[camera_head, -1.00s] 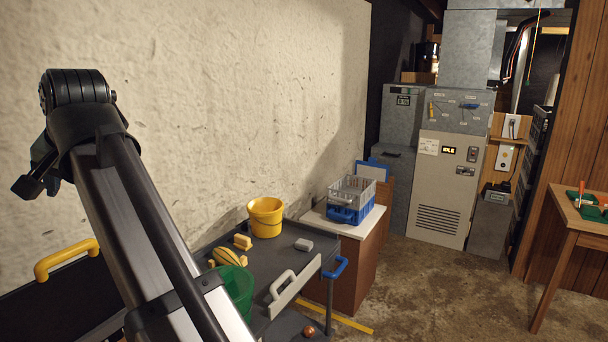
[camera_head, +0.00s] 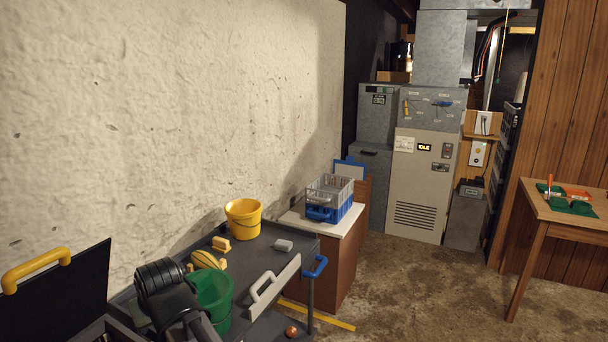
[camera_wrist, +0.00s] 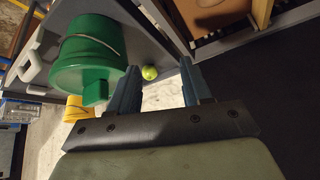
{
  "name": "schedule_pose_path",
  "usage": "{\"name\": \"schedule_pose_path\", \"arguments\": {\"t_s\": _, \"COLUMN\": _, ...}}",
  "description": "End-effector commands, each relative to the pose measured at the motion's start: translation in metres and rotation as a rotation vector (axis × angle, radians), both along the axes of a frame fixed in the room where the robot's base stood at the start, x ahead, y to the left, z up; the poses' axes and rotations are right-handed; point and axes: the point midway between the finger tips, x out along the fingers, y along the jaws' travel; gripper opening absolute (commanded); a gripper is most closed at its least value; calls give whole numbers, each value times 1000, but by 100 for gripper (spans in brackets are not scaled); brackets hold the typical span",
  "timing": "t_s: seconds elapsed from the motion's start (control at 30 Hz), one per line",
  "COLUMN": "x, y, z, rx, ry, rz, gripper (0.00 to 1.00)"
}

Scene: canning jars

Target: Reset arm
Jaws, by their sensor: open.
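My gripper (camera_wrist: 158,82) is open in the wrist view, with two blue-grey fingers apart. No object is held between them. A green bucket (camera_wrist: 90,62) shows just left of the fingers, and a small yellow-green round thing (camera_wrist: 149,72) shows beyond the gap. In the head view my arm (camera_head: 172,290) is low at the bottom left, in front of the dark cart and next to the green bucket (camera_head: 212,297). The fingers cannot be made out in that view.
A dark cart (camera_head: 240,262) carries a yellow bucket (camera_head: 243,219), a yellow striped thing (camera_head: 207,261) and a grey block (camera_head: 283,245). A blue-and-grey crate (camera_head: 330,198) stands on a white-topped cabinet (camera_head: 345,222). The floor (camera_head: 410,290) on the right is largely clear.

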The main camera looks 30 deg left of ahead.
Motion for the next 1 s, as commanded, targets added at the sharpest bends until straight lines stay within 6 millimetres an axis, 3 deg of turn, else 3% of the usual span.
{"name": "schedule_pose_path", "arguments": {"t_s": 0.03, "x": 11, "y": -13, "z": -24, "rx": -25, "ry": 3, "rz": -12, "gripper": 48}}
{"name": "schedule_pose_path", "arguments": {"t_s": 0.1, "x": 25, "y": -26, "z": -51, "rx": -55, "ry": 7, "rz": -28, "gripper": 48}}
{"name": "schedule_pose_path", "arguments": {"t_s": 0.27, "x": 55, "y": -62, "z": -112, "rx": -120, "ry": 25, "rz": -73, "gripper": 48}}
{"name": "schedule_pose_path", "arguments": {"t_s": 0.5, "x": 93, "y": -127, "z": -197, "rx": -219, "ry": 71, "rz": -159, "gripper": 48}}
{"name": "schedule_pose_path", "arguments": {"t_s": 0.8, "x": 124, "y": -222, "z": -293, "rx": -341, "ry": 150, "rz": -276, "gripper": 48}}
{"name": "schedule_pose_path", "arguments": {"t_s": 1.0, "x": 131, "y": -291, "z": -349, "rx": -422, "ry": 217, "rz": -356, "gripper": 48}}
